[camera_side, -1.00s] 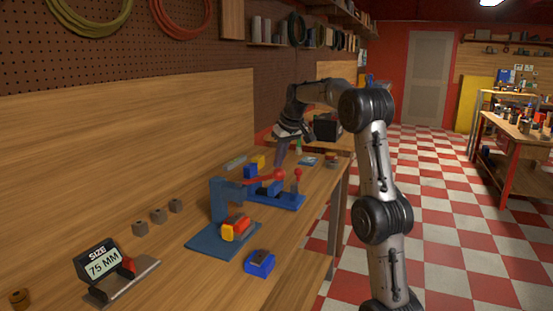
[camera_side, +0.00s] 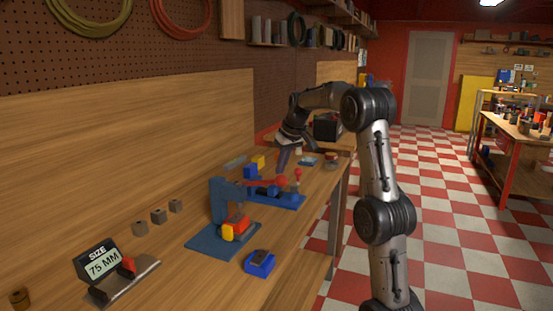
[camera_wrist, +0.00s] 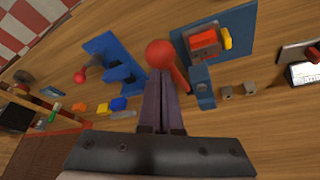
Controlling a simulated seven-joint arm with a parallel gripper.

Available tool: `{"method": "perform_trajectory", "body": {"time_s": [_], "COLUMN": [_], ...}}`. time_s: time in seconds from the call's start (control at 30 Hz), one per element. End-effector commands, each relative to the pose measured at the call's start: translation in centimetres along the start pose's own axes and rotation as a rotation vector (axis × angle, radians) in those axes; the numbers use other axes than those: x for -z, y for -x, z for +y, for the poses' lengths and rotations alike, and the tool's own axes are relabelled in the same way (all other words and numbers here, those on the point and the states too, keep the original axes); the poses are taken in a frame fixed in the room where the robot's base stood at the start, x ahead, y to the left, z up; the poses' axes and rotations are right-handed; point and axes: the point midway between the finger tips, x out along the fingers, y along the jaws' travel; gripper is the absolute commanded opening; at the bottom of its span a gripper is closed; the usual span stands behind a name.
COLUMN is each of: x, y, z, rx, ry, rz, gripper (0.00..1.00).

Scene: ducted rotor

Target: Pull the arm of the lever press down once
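The blue lever press (camera_side: 219,203) stands on a flat blue base (camera_side: 205,242). Its red arm (camera_side: 259,183) reaches to the right and ends in a red ball knob (camera_side: 281,182). In the wrist view the knob (camera_wrist: 160,53) is right at the fingertips, and the arm runs from it to the press column (camera_wrist: 202,90). My gripper (camera_wrist: 160,76) has its two fingers together with nothing visible between them. In the side view the fingertips (camera_side: 281,172) are at the top of the knob, apparently touching it.
A blue fixture (camera_side: 288,201) with an upright red knob (camera_side: 297,174) stands just behind the press. A size display (camera_side: 100,264) and several small brown blocks (camera_side: 158,216) are to the left.

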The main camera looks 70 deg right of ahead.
Motion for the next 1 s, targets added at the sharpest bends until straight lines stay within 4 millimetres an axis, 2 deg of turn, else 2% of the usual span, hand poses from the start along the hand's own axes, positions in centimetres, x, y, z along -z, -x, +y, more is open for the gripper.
{"method": "perform_trajectory", "body": {"time_s": [0.4,0.8,1.0], "x": [-1.2,-1.3,-1.7], "y": [-1.8,-2.0,-2.8], "z": [0.2,0.2,0.2], "rx": [0.001,0.001,0.002], "ry": [0.000,0.000,-0.001], "rz": [-0.004,-0.003,-0.004], "gripper": [0.00,0.00,0.00]}}
